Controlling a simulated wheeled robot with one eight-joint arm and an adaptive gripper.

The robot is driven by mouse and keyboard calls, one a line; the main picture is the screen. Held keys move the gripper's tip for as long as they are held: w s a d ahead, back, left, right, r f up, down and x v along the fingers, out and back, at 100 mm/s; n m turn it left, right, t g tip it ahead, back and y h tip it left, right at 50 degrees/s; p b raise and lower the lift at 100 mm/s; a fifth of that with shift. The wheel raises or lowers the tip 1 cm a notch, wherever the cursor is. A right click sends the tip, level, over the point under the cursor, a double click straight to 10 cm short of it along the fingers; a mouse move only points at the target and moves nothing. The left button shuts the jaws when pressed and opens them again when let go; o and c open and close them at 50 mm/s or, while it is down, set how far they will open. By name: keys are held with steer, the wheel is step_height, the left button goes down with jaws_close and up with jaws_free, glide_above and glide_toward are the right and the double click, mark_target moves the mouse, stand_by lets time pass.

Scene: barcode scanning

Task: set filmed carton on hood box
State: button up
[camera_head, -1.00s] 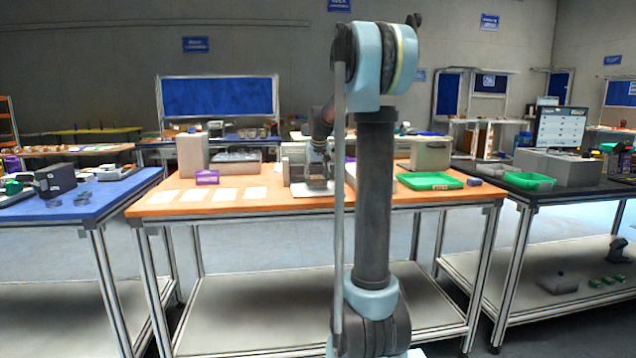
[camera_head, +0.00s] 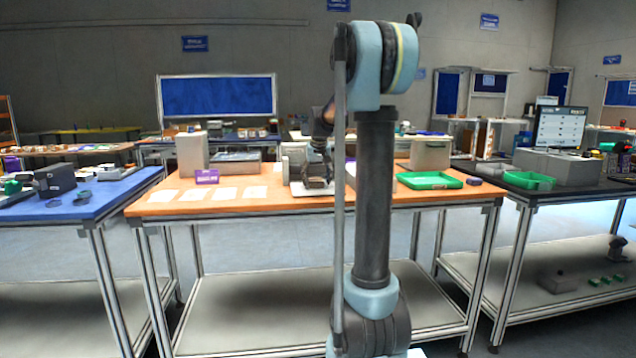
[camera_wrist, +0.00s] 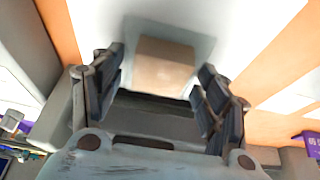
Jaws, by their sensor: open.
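A tan, square-topped carton (camera_wrist: 165,65) shows in the wrist view against a white surface (camera_wrist: 232,22), with a grey shadow or film around it that I cannot tell apart. My gripper (camera_wrist: 160,75) is open, with one dark finger on each side of the carton; contact is not clear. In the head view my gripper (camera_head: 317,184) is low over the middle of the orange table, partly hidden behind my arm, and the carton cannot be made out. A grey box-like unit (camera_head: 294,158) stands just left of it; I cannot tell if it is the hood box.
The orange table (camera_head: 160,208) also holds white sheets (camera_head: 226,194), a purple sign (camera_head: 207,177), a tall beige box (camera_head: 192,153), a grey tray (camera_head: 237,157), a beige bin (camera_head: 430,153) and a green tray (camera_head: 430,181). Side tables flank it across gaps.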

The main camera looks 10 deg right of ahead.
steer(key=v, duration=1.1)
steer(key=s+f, duration=0.5)
steer(key=s, duration=0.7)
steer(key=s+f+g, duration=0.1)
steer(key=s+f, duration=0.5)
steer(key=s, duration=0.6)
steer(key=shift+s+f, duration=0.2)
steer(key=shift+f, duration=0.15)
steer(key=shift+g, duration=0.6)
steer(key=s+f, duration=0.5)
steer(key=s, duration=0.1)
steer(key=s+f, duration=0.6)
steer(key=s+d+f, duration=0.1)
steer(key=s+f, duration=0.5)
steer(key=shift+c, duration=0.6)
steer(key=shift+s+f, duration=0.15)
steer(key=shift+f, duration=0.05)
steer(key=shift+c, duration=0.6)
steer(key=c, duration=0.4)
steer(key=shift+d, duration=0.1)
steer(key=shift+c, duration=1)
steer(key=shift+d, duration=0.1)
